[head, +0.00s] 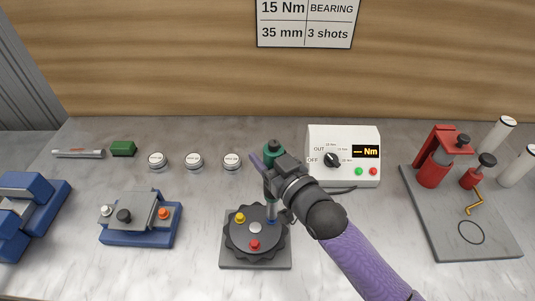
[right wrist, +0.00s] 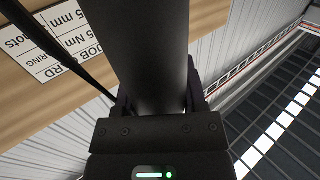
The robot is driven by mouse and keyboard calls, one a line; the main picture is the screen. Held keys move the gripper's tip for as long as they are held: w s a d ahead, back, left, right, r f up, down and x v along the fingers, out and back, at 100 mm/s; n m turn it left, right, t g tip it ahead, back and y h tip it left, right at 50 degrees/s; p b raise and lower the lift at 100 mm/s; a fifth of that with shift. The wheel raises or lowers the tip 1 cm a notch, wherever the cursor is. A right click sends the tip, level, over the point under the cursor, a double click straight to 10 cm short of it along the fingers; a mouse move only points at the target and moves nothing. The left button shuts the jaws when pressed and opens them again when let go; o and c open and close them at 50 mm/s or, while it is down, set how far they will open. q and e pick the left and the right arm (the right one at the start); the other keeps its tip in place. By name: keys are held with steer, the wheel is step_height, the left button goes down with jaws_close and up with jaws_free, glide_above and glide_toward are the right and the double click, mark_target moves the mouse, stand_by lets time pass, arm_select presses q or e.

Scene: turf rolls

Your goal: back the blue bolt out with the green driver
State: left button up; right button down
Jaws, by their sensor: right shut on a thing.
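The green driver (head: 273,148) stands about upright over the round black fixture (head: 238,239). My right gripper (head: 270,176) is shut on its body, and a dark cylinder (right wrist: 152,55) fills the space between the fingers in the right wrist view. The driver's grey lower end comes down at the fixture's right rim, where a bit of the blue bolt (head: 272,222) shows. I cannot tell whether the tip is seated on it. A yellow bolt (head: 239,218) and a red bolt (head: 255,244) sit on the same fixture. My left gripper is not in view.
A white controller box (head: 314,144) with a dial and a display reading "-- Nm" stands behind right. A blue-based fixture (head: 137,237) is at left, a grey plate with red presses (head: 495,240) at right. Several round tins (head: 194,160) line the back.

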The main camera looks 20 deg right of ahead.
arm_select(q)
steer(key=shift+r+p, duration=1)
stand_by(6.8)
